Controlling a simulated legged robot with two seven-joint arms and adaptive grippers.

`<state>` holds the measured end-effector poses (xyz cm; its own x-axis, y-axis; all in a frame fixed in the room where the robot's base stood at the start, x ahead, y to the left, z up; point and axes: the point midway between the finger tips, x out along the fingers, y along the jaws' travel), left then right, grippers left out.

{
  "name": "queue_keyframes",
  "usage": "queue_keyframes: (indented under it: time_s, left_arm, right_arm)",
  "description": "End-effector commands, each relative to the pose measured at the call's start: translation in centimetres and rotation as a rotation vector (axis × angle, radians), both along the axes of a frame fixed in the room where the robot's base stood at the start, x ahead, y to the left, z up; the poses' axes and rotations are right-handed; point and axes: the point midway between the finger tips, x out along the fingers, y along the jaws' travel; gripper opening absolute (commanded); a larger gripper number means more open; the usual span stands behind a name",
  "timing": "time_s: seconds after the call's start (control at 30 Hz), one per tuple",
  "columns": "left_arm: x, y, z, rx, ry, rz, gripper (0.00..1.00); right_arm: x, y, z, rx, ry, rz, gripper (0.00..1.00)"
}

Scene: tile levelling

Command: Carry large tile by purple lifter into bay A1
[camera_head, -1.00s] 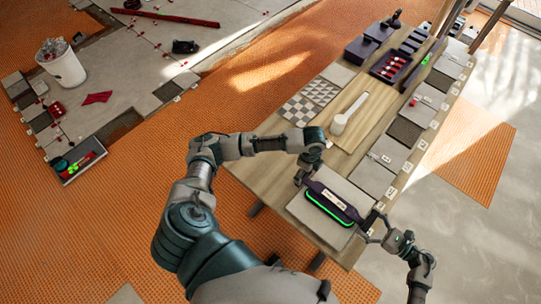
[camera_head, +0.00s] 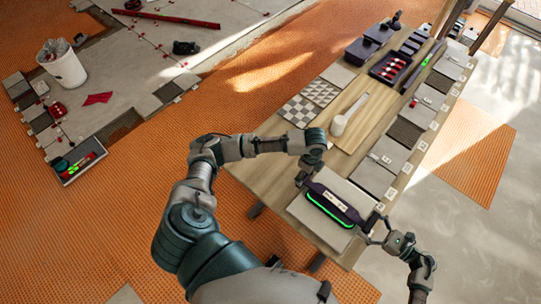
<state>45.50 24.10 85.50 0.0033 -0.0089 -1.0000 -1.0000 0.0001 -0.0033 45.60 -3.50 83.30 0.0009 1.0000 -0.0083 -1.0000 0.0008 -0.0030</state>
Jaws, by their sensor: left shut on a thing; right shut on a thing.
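The purple lifter (camera_head: 327,194) with a glowing green strip sits across the large grey tile (camera_head: 311,217) at the near end of the wooden table. My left gripper (camera_head: 301,179) is shut on the lifter's left end. My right gripper (camera_head: 370,232) is shut on its right end. Whether the tile is resting on the table or just above it, I cannot tell. Bay A1 cannot be picked out, as the small labels are too small to read.
Labelled tiles (camera_head: 373,178) line the table's right edge (camera_head: 417,168). Patterned tiles (camera_head: 299,111), a white scoop-like tool (camera_head: 339,124) and a dark tray with red items (camera_head: 389,67) lie further back. A white bucket (camera_head: 66,69) and a tool tray (camera_head: 79,166) stand on the floor at left.

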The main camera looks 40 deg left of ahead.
Motion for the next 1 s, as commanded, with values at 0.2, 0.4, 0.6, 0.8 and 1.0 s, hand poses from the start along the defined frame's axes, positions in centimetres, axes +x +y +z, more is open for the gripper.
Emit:
queue_keyframes:
  time_s: [0.2, 0.4, 0.6, 0.8, 1.0]
  left_arm:
    - [0.0, -0.4, 0.1, 0.0, -0.001, -0.001, 1.0]
    - [0.0, 0.0, 0.0, -0.003, 0.001, 0.0, 1.0]
    - [0.2, 0.0, 1.9, -0.003, -0.004, 0.0, 1.0]
    - [0.2, -0.3, 6.5, -0.001, -0.005, -0.002, 1.0]
    - [0.2, -0.5, 10.2, 0.0, -0.002, -0.002, 1.0]
  right_arm:
    - [0.0, -0.3, 0.2, 0.005, -0.003, 0.001, 0.26]
    - [0.0, 0.0, 0.2, 0.001, -0.002, 0.001, 0.26]
    - [0.0, 0.2, 0.2, 0.001, -0.003, 0.001, 0.26]
    - [0.1, 0.2, 0.2, 0.003, -0.004, 0.001, 0.26]
    - [0.1, 0.2, 0.2, 0.003, -0.004, 0.001, 0.26]
